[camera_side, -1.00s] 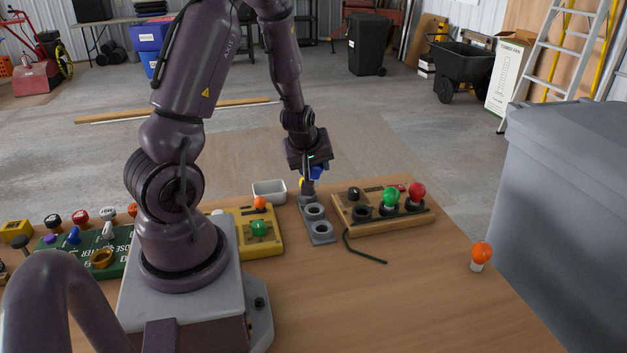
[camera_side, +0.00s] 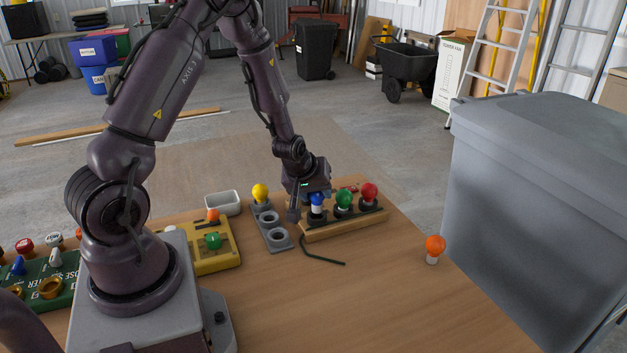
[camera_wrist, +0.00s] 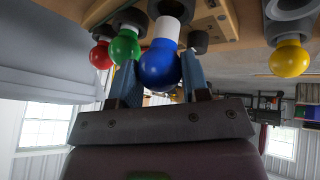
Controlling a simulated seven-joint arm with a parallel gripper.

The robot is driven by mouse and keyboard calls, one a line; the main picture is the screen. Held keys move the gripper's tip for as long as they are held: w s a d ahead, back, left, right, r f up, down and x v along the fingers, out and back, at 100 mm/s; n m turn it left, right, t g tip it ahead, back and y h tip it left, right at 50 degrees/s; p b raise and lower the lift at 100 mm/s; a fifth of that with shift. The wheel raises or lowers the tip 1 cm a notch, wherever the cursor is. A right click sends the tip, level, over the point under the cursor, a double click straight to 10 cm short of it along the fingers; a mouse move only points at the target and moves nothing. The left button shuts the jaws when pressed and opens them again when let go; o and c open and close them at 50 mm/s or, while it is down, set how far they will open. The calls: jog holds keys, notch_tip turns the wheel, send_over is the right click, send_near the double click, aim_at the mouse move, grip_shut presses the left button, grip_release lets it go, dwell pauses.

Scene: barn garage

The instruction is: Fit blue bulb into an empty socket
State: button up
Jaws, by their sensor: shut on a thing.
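The blue bulb (camera_side: 317,199) is upright, white base down, at the left socket of the wooden board (camera_side: 345,227). It also shows in the wrist view (camera_wrist: 158,66), its white base close to a dark socket ring (camera_wrist: 172,9). I cannot tell whether the base has entered the socket. My gripper (camera_wrist: 160,78) is shut on the blue globe, one finger on each side; in the side view my gripper (camera_side: 312,192) partly hides the board's back. A green bulb (camera_side: 343,199) and a red bulb (camera_side: 369,192) stand in the sockets to the right.
A grey holder (camera_side: 281,241) left of the board has a yellow bulb (camera_side: 260,192) and two empty rings. A dark cable (camera_side: 322,259) lies in front. An orange bulb (camera_side: 434,246) stands at right. A yellow box (camera_side: 215,258) and white tray (camera_side: 223,204) are left.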

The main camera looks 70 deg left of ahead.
jog(key=shift+f, duration=0.85)
jog(key=shift+f, duration=0.6)
dwell(0.7)
jog(key=o, duration=0.6)
jog(key=shift+v, duration=5.55)
